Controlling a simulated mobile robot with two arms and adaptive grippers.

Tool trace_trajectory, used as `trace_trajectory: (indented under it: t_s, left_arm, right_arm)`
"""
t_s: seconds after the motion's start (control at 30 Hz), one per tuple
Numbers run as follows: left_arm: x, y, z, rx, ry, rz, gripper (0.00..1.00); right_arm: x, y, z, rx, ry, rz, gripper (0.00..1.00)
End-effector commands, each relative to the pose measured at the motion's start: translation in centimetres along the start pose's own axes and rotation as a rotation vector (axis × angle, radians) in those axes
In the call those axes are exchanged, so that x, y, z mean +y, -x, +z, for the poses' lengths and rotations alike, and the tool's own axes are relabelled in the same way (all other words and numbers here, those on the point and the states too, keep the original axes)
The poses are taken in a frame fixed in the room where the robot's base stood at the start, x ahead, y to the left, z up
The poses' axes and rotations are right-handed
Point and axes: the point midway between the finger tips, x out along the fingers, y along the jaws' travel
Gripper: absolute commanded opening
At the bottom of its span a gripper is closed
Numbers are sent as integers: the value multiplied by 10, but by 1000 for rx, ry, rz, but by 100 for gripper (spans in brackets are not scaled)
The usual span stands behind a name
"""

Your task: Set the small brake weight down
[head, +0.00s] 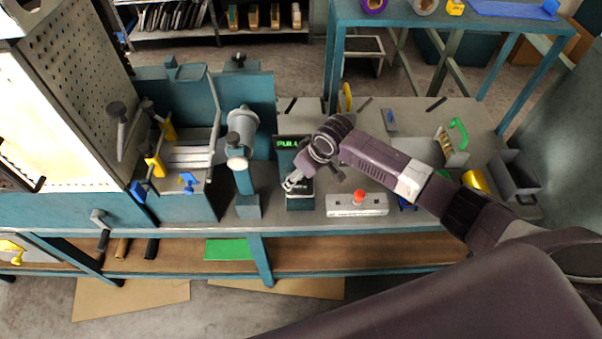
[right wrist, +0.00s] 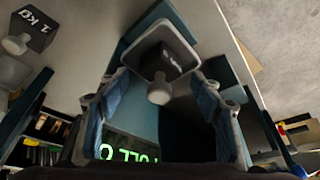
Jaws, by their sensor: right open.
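A small dark weight with a pale round knob (right wrist: 159,92) sits in a square, light-rimmed pan in the right wrist view. My right gripper (right wrist: 162,115) is open, with a finger on each side of the knob and a gap visible. In the head view the right gripper (head: 291,184) is low over the front of a teal device (head: 298,204) with a green "PULL" display (head: 288,143); the small weight cannot be made out there. My left gripper is not in view.
A dark block marked 1 KG (right wrist: 35,30) lies to the left in the right wrist view. In the head view, a grey box with a red button (head: 357,205) stands right of the device, and a grey column on a teal stand (head: 243,160) stands left.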

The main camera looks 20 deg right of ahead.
Motion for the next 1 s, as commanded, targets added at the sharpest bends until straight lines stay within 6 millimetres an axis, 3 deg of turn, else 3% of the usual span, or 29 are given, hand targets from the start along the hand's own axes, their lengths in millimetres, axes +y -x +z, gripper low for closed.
trace_trajectory:
  t_s: [0.27,0.7,1.0]
  left_arm:
    - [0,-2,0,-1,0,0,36]
    - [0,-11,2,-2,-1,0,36]
    - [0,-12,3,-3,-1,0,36]
  right_arm:
    - [1,24,-2,3,0,0,60]
    - [1,106,-2,3,1,1,60]
    - [0,123,-1,0,0,0,60]
